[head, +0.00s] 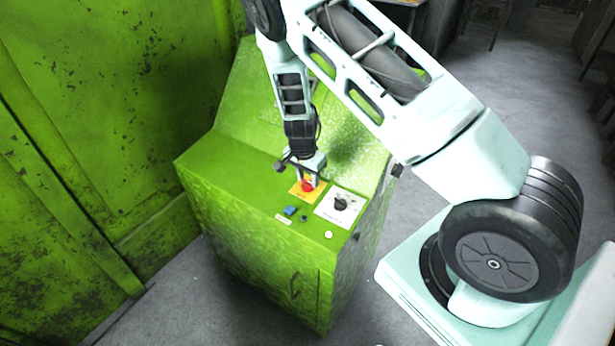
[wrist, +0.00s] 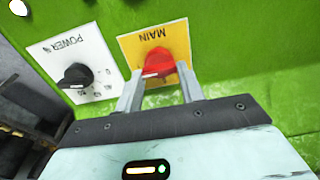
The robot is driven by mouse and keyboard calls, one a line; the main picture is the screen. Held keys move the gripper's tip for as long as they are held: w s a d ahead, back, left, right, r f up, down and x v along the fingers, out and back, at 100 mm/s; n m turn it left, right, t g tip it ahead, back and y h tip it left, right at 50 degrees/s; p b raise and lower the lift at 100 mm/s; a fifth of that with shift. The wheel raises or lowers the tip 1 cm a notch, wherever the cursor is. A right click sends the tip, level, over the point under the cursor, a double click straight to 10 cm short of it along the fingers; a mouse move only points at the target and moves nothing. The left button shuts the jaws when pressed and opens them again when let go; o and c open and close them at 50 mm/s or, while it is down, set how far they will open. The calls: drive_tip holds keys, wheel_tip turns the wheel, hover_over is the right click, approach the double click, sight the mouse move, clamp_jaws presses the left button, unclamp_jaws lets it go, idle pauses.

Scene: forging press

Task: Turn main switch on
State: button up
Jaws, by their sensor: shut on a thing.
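The main switch is a red rotary knob (wrist: 160,66) on a yellow plate marked MAIN (wrist: 166,42) in the wrist view. In the head view the red knob (head: 308,186) sits on its yellow plate on top of the green control cabinet (head: 255,235). My gripper (wrist: 160,82) is at the knob, with one finger on each side, shut on it. In the head view my gripper (head: 308,178) comes down from above and behind the knob. The knob's white mark points to the lower left in the wrist view. The fingers hide part of its base.
A black power knob (wrist: 76,76) on a white plate is beside the main switch. A blue button (head: 290,211), a small dark button (head: 304,218) and a white button (head: 328,234) are on the same panel. A large green machine wall (head: 90,120) stands at left.

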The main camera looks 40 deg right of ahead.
sight(303, 195)
drive_tip(key=shift+w, duration=0.1)
drive_tip(key=o, duration=1)
wheel_tip(303, 195, up, 17)
drive_tip(key=s+a, duration=0.1)
drive_tip(key=a, duration=0.1)
drive_tip(key=shift+a+r+b, duration=0.15)
drive_tip(key=shift+a+b, duration=0.1)
drive_tip(key=shift+b, duration=0.1)
